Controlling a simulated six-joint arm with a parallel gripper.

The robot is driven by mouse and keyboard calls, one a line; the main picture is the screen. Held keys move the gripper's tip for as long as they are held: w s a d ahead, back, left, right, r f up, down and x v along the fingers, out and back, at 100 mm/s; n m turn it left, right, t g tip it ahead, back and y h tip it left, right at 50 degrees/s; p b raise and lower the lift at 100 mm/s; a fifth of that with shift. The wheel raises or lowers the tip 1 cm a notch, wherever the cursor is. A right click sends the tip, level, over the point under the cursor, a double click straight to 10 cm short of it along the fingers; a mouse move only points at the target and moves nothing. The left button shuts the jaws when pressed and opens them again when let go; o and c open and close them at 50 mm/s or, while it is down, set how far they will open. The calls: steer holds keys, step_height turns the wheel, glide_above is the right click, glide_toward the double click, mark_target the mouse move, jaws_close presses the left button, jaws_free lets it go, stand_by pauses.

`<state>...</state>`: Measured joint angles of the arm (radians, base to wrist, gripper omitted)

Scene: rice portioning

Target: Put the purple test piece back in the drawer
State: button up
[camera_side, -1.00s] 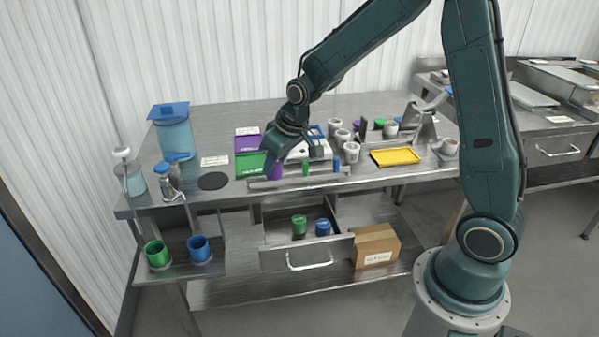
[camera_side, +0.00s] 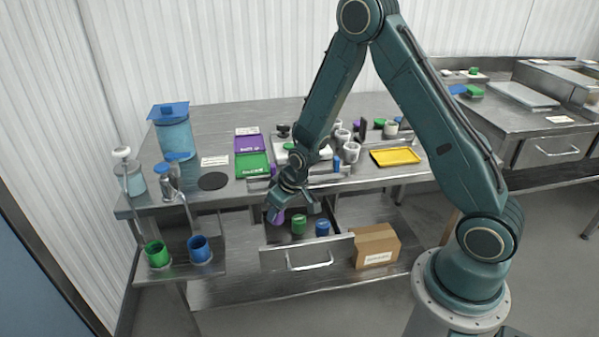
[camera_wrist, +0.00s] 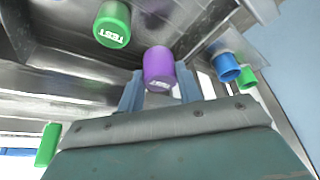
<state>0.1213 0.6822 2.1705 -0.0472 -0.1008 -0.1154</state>
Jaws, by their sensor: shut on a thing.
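The purple test piece (camera_wrist: 158,66) is a small cylinder between the two fingers of my gripper (camera_wrist: 160,88) in the wrist view. In the side view the purple piece (camera_side: 277,216) shows at the left inside of the open drawer (camera_side: 306,258), with my gripper (camera_side: 293,208) over it. My gripper is shut on it. I cannot tell whether its base touches the drawer floor. A green test piece (camera_side: 299,224) and a blue one (camera_side: 322,228) stand in the drawer to its right. The green piece, marked TEST, also shows in the wrist view (camera_wrist: 112,24).
A green cup (camera_side: 157,254) and a blue cup (camera_side: 200,250) sit on a low shelf left of the drawer. A cardboard box (camera_side: 376,246) is right of it. The table edge with a small rail is just above. A yellow tray (camera_side: 395,157) lies on the table.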

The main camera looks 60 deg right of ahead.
mark_target(282, 213)
steer(key=shift+f, duration=0.3)
steer(key=shift+f, duration=1.9)
steer(key=shift+f, duration=0.1)
steer(key=o, duration=0.8)
steer(key=shift+s+r, duration=0.2)
steer(key=shift+r, duration=0.5)
steer(key=shift+v, duration=5.4)
